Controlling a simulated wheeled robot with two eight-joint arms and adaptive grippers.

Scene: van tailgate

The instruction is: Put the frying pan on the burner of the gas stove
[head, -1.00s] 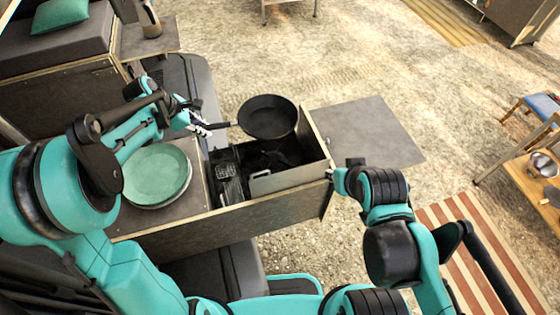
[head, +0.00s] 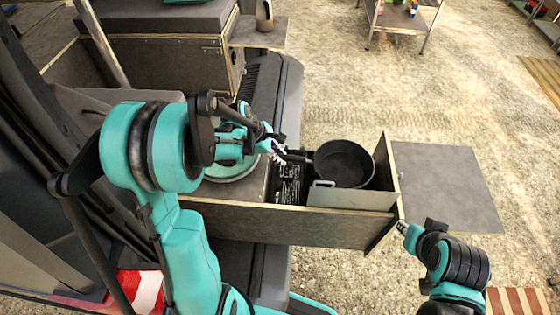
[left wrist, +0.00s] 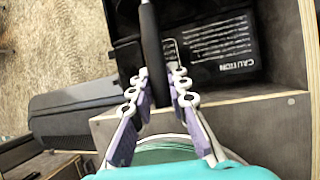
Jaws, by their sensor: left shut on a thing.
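The black frying pan (head: 345,163) is level over the gas stove, inside the pull-out box. The stove shows as a black panel with white text (head: 290,186) and an upright metal plate (head: 350,198). The pan hides the burner, and I cannot tell whether it touches it. My left gripper (head: 281,153) is shut on the pan's handle, which points left. In the left wrist view the handle (left wrist: 151,45) runs between the fingers (left wrist: 160,80), beside the stove's caution label (left wrist: 222,45). My right gripper (head: 402,228) is outside the box's right front corner; its jaws are too small to judge.
Green plates (head: 232,172) lie on the counter left of the stove, partly behind my left arm. A grey side table (head: 445,185) extends right of the box. The box's right end wall (head: 386,160) stands close to the pan. A mug (head: 264,14) stands on a ledge behind.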

